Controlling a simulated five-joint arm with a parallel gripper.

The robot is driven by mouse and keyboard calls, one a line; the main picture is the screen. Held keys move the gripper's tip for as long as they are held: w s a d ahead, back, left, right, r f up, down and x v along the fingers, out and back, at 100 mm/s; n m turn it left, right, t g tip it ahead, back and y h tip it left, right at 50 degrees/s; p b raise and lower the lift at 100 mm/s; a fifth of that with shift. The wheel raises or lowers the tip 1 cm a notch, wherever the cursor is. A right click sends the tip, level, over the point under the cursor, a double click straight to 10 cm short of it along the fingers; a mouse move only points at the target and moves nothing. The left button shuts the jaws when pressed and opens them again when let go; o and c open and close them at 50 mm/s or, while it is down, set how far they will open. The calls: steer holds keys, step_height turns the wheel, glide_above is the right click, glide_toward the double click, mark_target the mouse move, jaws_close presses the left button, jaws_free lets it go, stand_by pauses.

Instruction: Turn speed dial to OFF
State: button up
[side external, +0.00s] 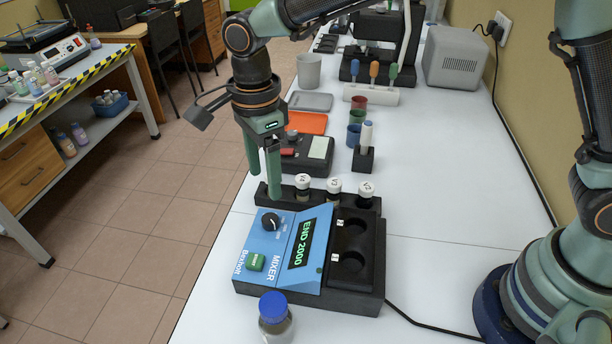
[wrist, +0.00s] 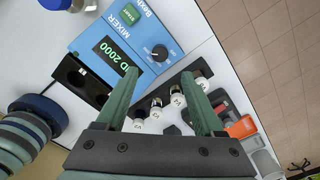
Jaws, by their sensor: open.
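The blue mixer (side external: 283,230) stands on the white bench, its display reading "END 2000". Its black speed dial (side external: 270,221) is on the blue panel, above the green button (side external: 255,262); the dial's setting is too small to read. In the wrist view the dial (wrist: 160,52) lies beyond my fingertips, between them and apart from both. My gripper (side external: 263,172) is open and empty, with its green fingers pointing down behind the dial, near the black vial rack. In the wrist view its two fingers (wrist: 160,84) are spread wide.
Several white-capped vials (side external: 334,188) stand in the black rack (side external: 262,192) right behind the mixer, close to my fingers. A blue-capped bottle (side external: 274,315) stands in front. A dark device (side external: 306,152) sits behind the rack.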

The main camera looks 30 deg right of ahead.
mark_target(270, 218)
step_height(270, 218, down, 10)
stand_by(0.4)
jaws_close()
